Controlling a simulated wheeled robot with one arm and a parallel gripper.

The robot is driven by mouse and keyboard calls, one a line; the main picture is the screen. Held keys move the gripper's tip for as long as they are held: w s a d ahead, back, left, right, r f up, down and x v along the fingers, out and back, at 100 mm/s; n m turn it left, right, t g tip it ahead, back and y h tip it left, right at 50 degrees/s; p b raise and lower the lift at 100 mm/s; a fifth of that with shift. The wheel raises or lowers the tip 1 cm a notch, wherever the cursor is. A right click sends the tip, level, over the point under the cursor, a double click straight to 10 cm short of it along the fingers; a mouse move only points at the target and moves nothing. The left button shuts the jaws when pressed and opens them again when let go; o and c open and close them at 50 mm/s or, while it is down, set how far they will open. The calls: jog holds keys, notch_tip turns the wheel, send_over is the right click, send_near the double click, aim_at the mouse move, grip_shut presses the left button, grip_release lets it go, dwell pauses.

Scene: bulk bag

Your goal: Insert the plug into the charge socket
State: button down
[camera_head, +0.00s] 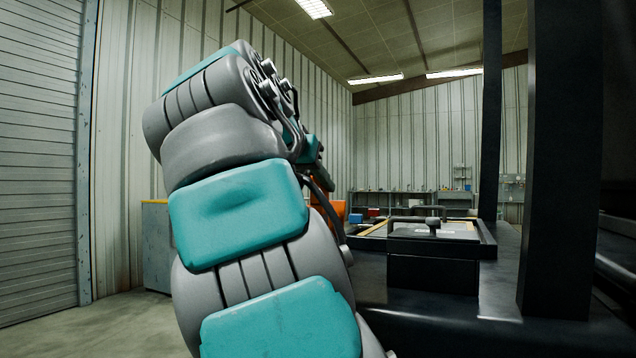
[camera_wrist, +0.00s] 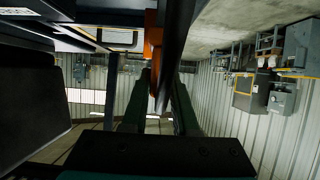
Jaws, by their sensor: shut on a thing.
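In the wrist view, my gripper (camera_wrist: 160,100) has two dark green fingers reaching away from a black bar. They are close together on a narrow orange piece, which I take to be the plug (camera_wrist: 154,62). A dark post or beam runs beside it, and the plug's shape and tip are hard to make out. In the head view my own arm hides the gripper. I cannot make out the charge socket in either view.
In the head view, a black box with a handle (camera_head: 432,270) sits on a dark bench right of my arm. A thick black upright post (camera_head: 560,160) stands at the right. An orange object (camera_head: 340,210) is partly hidden behind my arm. Open floor lies at lower left.

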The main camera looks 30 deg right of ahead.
aim_at(318, 210)
jog(key=shift+f, duration=0.1)
jog(key=shift+f+b, duration=2.2)
jog(key=shift+f, duration=0.2)
jog(key=c, duration=0.6)
grip_release()
